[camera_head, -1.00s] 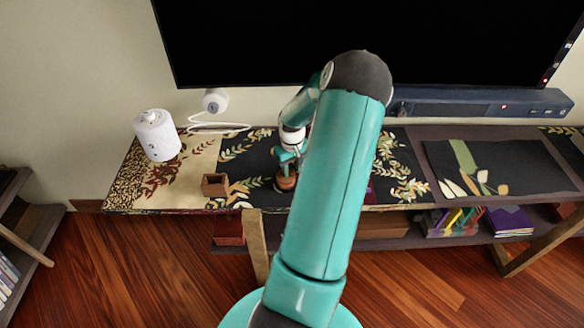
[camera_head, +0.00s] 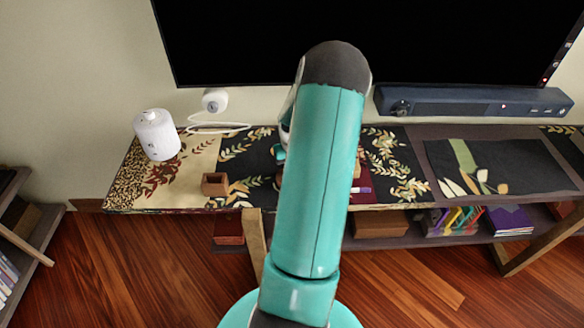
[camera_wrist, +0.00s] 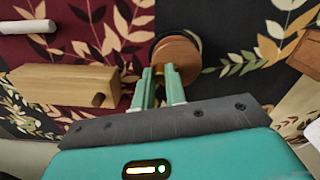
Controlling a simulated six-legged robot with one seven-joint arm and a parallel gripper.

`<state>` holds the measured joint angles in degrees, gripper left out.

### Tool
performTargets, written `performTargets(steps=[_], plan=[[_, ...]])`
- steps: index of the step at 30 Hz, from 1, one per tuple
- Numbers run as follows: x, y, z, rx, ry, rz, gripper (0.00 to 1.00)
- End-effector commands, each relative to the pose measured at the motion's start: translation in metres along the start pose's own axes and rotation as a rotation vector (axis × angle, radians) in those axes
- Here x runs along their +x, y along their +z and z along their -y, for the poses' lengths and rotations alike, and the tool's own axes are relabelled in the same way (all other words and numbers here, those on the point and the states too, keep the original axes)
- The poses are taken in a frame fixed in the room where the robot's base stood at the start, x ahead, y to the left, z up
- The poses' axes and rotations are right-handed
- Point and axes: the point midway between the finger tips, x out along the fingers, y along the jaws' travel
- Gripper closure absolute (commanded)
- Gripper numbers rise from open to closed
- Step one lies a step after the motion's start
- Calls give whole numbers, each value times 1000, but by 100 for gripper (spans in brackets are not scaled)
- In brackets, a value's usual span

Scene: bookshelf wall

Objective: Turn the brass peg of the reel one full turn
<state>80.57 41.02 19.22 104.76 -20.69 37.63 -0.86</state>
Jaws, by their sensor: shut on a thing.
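The reel (camera_wrist: 181,52) shows in the wrist view as a round wooden disc with a dark rim, on the patterned cloth. My gripper (camera_wrist: 160,76) reaches to its near edge, with both green fingers close together. It is shut on the brass peg (camera_wrist: 159,69), of which only a small yellowish bit shows between the fingertips. The fingers hide the rest of the peg. In the head view my arm covers the gripper and nearly all of the reel, so how far the peg is turned cannot be told there.
A small brown box (camera_head: 215,184) and a white cylinder (camera_head: 157,135) stand on the shelf's left part. A dark soundbar (camera_head: 470,101) lies along the back right.

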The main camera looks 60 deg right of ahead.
Motion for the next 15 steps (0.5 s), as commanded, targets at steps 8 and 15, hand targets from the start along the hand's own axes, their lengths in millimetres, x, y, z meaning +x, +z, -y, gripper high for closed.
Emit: performTargets(steps=[8, 15], plan=[[0, 0, 0, -1, 0, 0, 69], [0, 0, 0, -2, 0, 0, 65]])
